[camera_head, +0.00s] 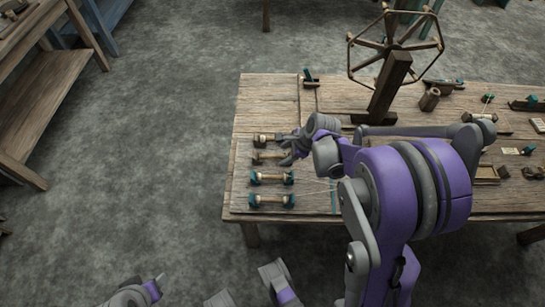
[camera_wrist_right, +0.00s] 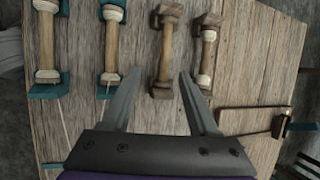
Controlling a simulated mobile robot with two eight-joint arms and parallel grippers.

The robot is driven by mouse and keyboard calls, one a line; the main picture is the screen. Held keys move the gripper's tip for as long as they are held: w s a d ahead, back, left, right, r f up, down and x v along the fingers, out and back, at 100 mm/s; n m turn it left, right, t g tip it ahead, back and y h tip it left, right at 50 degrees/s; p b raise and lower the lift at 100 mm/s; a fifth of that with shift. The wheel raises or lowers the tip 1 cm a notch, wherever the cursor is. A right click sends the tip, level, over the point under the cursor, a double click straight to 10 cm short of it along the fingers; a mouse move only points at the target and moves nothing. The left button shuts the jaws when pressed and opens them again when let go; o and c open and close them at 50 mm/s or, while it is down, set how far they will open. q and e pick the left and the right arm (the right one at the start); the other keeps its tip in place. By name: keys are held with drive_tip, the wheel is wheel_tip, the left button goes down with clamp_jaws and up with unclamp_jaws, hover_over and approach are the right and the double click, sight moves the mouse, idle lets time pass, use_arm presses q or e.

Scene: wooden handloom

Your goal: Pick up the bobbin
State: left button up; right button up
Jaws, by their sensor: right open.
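Several spool-like bobbins lie in a row at the left end of the wooden table. Two have teal ends (camera_head: 271,178) (camera_head: 271,200) and two have brown ends, one farther back (camera_head: 265,138) and one nearer (camera_head: 267,157). My right gripper (camera_head: 286,151) is open by the brown-ended pair. In the right wrist view, the nearer brown-ended bobbin (camera_wrist_right: 165,52) lies between and beyond the open fingertips (camera_wrist_right: 160,74), not clasped. The other brown-ended bobbin (camera_wrist_right: 207,55) is right of it. My left gripper (camera_head: 156,284) shows only partly at the bottom edge.
A wooden yarn winder (camera_head: 391,80) stands behind my right arm. Small tools and blocks lie on the table's right side. A thin wooden frame piece (camera_wrist_right: 255,121) lies to the right in the wrist view. Another wooden bench (camera_head: 50,100) stands at far left, across open floor.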

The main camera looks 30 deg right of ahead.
sight(277, 156)
drive_tip(key=x, duration=0.2)
drive_tip(key=b+x, duration=0.1)
drive_tip(key=x, duration=0.2)
drive_tip(key=shift+w+r, duration=0.15)
drive_tip(key=shift+w, duration=0.25)
drive_tip(key=shift+r, duration=0.1)
clamp_jaws()
